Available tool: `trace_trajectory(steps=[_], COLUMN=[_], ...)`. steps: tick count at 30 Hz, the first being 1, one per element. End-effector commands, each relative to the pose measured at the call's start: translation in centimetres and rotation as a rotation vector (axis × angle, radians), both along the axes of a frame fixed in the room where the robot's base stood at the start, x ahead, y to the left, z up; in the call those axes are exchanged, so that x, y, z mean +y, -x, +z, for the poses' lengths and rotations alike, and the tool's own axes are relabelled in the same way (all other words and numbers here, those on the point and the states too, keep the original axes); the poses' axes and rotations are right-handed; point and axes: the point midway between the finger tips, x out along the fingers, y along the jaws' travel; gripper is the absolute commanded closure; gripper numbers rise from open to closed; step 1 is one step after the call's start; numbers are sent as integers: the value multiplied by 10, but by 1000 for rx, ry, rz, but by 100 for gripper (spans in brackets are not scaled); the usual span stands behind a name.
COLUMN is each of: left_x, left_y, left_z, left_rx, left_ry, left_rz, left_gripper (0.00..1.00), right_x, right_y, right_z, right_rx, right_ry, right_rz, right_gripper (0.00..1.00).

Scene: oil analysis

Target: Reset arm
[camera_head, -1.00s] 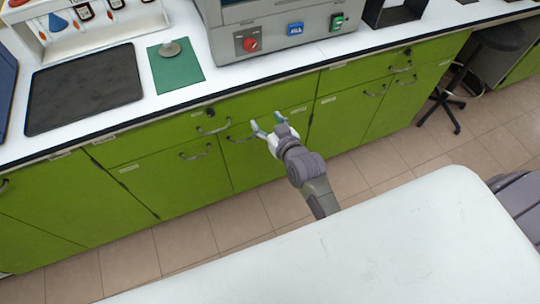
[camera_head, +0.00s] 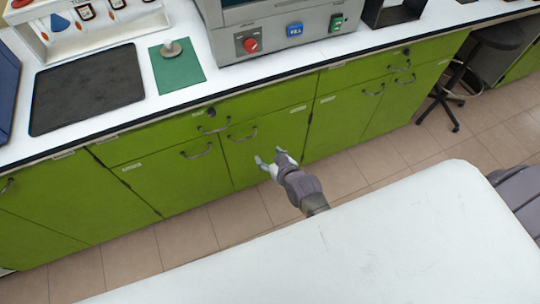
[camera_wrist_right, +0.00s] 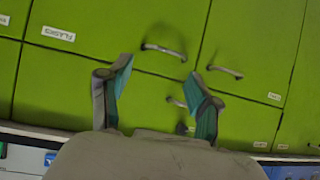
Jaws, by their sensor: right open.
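My right gripper (camera_head: 268,160) is open and empty in the head view, in front of the green cabinet doors (camera_head: 262,140) and below the counter's front edge. In the right wrist view its two teal-padded fingers (camera_wrist_right: 158,95) stand apart with nothing between them. Behind them are green cabinet fronts (camera_wrist_right: 140,95) with handles. My left gripper is not in view.
The white counter (camera_head: 125,107) carries a dark mat (camera_head: 85,90), a green mat (camera_head: 182,75) with a small metal piece (camera_head: 171,48), and a grey machine (camera_head: 270,50). A stool (camera_head: 455,85) stands at the right. Floor (camera_head: 180,237) shows before the cabinets.

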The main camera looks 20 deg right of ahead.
Motion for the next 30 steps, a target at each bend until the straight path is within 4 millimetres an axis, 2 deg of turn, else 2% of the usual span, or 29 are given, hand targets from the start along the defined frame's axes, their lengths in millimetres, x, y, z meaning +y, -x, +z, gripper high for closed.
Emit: trace_trajectory(steps=[12, 14, 17, 20, 21, 23, 24, 26, 27, 30], left_x=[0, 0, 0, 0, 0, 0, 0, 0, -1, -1], left_y=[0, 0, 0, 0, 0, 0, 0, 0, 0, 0], left_z=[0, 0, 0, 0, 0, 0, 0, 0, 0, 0], left_rx=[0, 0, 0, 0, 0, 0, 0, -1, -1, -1], left_ry=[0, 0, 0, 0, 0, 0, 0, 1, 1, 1], left_rz=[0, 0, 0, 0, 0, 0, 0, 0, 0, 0], left_gripper=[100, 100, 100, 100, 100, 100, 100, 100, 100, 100], right_x=[0, 0, 1, 1, -1, -3, -5, -11, -15, -26], right_y=[1, 5, 23, 59, 79, 112, 134, 170, 195, 260], right_z=[-1, -9, -41, -94, -117, -151, -172, -201, -218, -254], right_rx=[3, 18, 84, 197, 251, 333, 387, 465, 518, 648], right_ry=[0, 2, 11, 25, 34, 48, 57, 73, 83, 110], right_rz=[0, 2, 11, 25, 30, 41, 46, 54, 59, 71], right_gripper=[37, 37, 37, 37, 37, 37, 37, 37, 37, 37])
